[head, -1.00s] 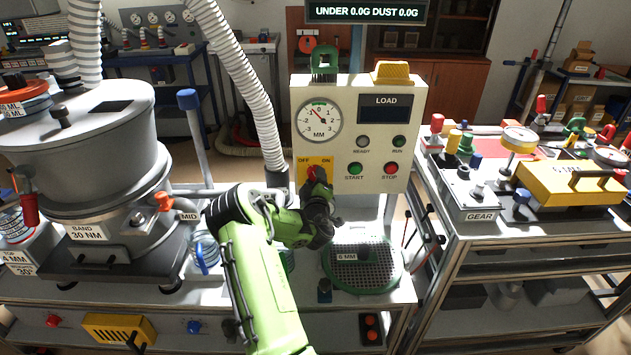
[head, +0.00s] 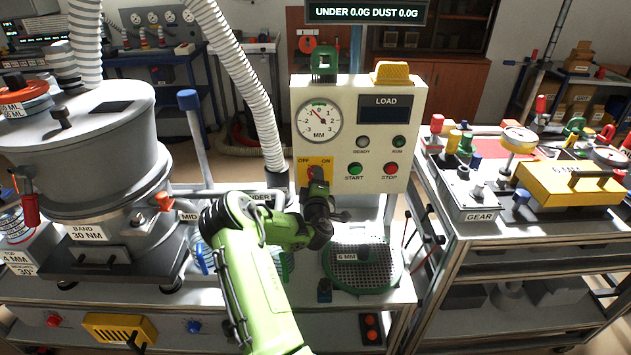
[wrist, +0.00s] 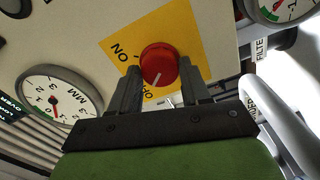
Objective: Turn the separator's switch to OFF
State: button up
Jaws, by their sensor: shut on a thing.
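The switch is a red round knob (wrist: 159,64) on a yellow plate (wrist: 119,45) marked ON and OFF. In the wrist view my gripper (wrist: 157,82) has one finger on each side of the knob and is shut on it. The knob's white line points down and slightly left, toward the OFF lettering, which a finger partly hides. In the head view the yellow plate (head: 302,164) sits low on the left of the cream separator panel (head: 338,150). My gripper (head: 316,180) covers most of the knob there.
The START button (head: 355,169) and STOP button (head: 390,169) are to the right of the switch. A round dial (head: 319,121) is above it. A green-rimmed sieve (head: 362,284) lies below on the bench. A white hose (head: 245,80) runs down close to the panel's left side.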

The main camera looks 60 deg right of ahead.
jog(key=o, duration=1)
jog(key=shift+o, duration=0.2)
jog(key=b+v, duration=0.7)
jog(key=v, duration=0.8)
jog(key=shift+a, duration=0.4)
jog(key=shift+s, duration=0.15)
